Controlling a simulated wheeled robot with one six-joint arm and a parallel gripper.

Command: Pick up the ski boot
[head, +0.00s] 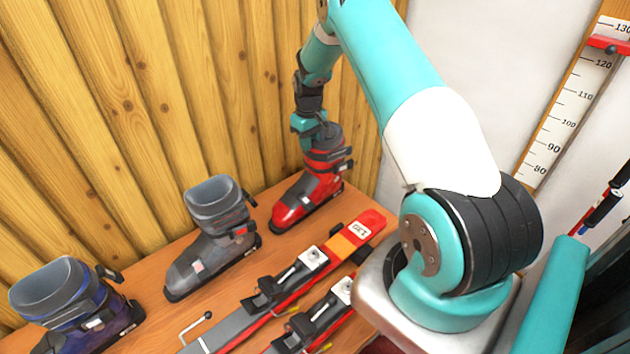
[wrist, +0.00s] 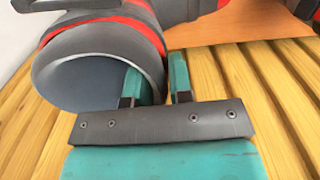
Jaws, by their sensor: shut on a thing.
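Three ski boots stand on the wooden bench: a red and black boot (head: 308,188) at the far end, a grey boot (head: 210,240) in the middle and a dark blue boot (head: 75,305) at the near left. My gripper (head: 308,122) is at the top of the red boot. In the wrist view, the red boot's grey round cuff (wrist: 95,62) fills the upper left. My gripper (wrist: 155,85) is shut on the cuff wall, with one finger inside the opening and one outside. The boot's sole appears to be at the bench top; I cannot tell whether it touches.
A pair of skis with bindings (head: 310,258) lies on the bench (head: 255,205) in front of the boots. A plank wall (head: 120,110) stands close behind the boots. A height scale (head: 572,100) is on the white wall at right.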

